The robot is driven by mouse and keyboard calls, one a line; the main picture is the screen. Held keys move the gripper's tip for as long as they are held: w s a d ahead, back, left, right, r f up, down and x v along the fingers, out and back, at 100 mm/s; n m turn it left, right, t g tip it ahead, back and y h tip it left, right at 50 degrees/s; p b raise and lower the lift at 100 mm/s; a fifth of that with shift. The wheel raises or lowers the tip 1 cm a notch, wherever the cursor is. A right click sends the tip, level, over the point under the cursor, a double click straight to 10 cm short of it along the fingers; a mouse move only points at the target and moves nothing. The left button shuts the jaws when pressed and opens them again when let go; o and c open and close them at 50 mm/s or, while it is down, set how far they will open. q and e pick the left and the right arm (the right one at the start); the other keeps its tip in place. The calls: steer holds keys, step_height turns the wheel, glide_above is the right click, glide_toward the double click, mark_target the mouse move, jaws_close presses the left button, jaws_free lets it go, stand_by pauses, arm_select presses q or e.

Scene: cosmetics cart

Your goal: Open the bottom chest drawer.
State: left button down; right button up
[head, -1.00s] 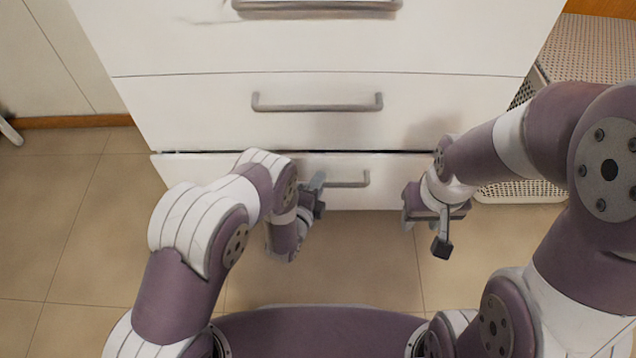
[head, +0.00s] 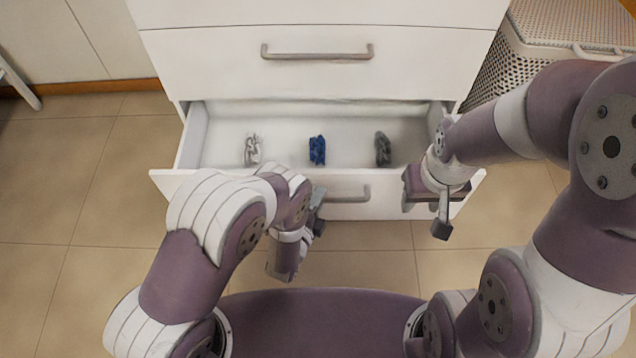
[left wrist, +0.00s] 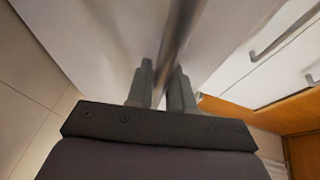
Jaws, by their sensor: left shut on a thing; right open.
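The white chest's bottom drawer (head: 400,205) is pulled well out, and its inside shows in the head view. Its grey bar handle (head: 345,193) is on the front panel. My left gripper (head: 317,212) is at the handle's left part, partly hidden by my arm. In the left wrist view, the fingers (left wrist: 162,88) are shut on the handle bar (left wrist: 178,35). My right gripper (head: 441,222) is open and empty, in front of the drawer's right end.
Inside the drawer lie a white item (head: 252,149), a blue item (head: 317,150) and a dark grey item (head: 383,148). The closed drawer above has a grey handle (head: 317,52). A white perforated basket (head: 555,45) stands right of the chest.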

arm_select(q)
steer(key=shift+s, duration=0.9)
arm_select(e)
steer(key=shift+r, duration=0.3)
arm_select(q)
steer(key=c, duration=1.1)
jaws_free()
arm_select(e)
steer(key=shift+s, duration=0.1)
